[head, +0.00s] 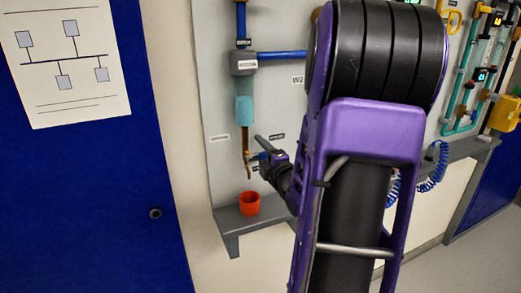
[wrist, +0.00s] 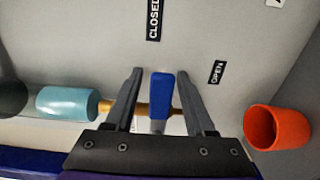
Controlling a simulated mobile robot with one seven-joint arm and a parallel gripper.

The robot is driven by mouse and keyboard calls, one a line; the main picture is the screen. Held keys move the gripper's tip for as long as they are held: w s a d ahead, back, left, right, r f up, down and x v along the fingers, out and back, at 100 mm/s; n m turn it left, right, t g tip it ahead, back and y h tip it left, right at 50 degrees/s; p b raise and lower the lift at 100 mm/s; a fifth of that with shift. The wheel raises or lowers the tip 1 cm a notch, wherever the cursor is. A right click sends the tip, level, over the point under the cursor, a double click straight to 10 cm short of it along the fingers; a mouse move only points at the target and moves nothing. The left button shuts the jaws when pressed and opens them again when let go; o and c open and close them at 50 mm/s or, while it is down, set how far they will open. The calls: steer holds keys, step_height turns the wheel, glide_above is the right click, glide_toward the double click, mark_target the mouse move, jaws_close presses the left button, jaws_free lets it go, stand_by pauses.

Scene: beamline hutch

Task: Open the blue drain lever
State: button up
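In the wrist view, the blue drain lever (wrist: 161,92) sits on a brass pipe (wrist: 136,108) and points up the picture toward the CLOSED label (wrist: 153,18). The OPEN label (wrist: 216,72) is to its right. My gripper (wrist: 160,74) is open, with one finger on each side of the lever and a visible gap on both sides. In the head view, my gripper (head: 266,150) is at the brass drain pipe (head: 246,150), and I cannot make out the lever clearly there.
An orange cup (head: 250,203) stands on a grey shelf (head: 228,218) below the pipe outlet; it also shows in the wrist view (wrist: 278,128). A light blue cylinder (head: 244,110) is above the brass pipe. Blue piping (head: 282,55) runs along the panel.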

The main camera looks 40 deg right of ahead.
jaws_close()
stand_by(1.3)
